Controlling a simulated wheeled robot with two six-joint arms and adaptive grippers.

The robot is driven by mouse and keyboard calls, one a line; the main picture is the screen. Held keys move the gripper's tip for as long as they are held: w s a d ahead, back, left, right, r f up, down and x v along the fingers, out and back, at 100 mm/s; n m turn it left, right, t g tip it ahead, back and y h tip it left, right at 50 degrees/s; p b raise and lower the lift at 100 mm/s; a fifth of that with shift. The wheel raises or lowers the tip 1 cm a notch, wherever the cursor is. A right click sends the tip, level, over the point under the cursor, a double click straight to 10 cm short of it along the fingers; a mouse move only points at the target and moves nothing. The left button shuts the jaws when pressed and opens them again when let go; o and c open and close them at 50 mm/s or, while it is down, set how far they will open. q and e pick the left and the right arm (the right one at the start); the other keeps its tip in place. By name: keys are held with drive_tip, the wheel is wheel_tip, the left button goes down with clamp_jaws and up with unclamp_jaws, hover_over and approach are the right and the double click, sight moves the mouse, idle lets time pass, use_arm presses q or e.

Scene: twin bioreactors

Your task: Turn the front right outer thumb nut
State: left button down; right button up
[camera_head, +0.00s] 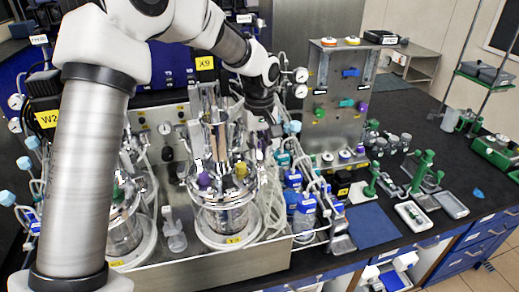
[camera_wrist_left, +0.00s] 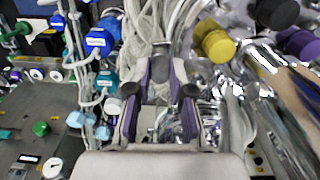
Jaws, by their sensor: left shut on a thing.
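The right glass bioreactor vessel (camera_head: 222,216) stands in the metal tray, with a shiny metal head plate and clamps on top. My left arm reaches over from the left, and its gripper (camera_head: 262,125) points down at the right side of this head plate. In the left wrist view the gripper's fingers (camera_wrist_left: 160,62) are close together around a small grey metal part, seemingly the thumb nut. The fingers and tubing hide most of it. A yellow cap (camera_wrist_left: 218,45) and a purple cap (camera_wrist_left: 300,44) sit on the head plate to the right. My right gripper is not in view.
Clear tubing and blue-capped bottles (camera_head: 300,205) crowd the right side of the vessel. A second glass vessel (camera_head: 125,228) stands to the left. A steel panel (camera_head: 340,95) with valves rises behind. A blue mat (camera_head: 372,225) lies bare on the bench at right.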

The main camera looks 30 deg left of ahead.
use_arm(q)
drive_tip(key=m, duration=0.6)
drive_tip(key=shift+f, duration=0.15)
drive_tip(key=m, duration=0.6)
drive_tip(key=shift+d, duration=0.15)
idle(0.3)
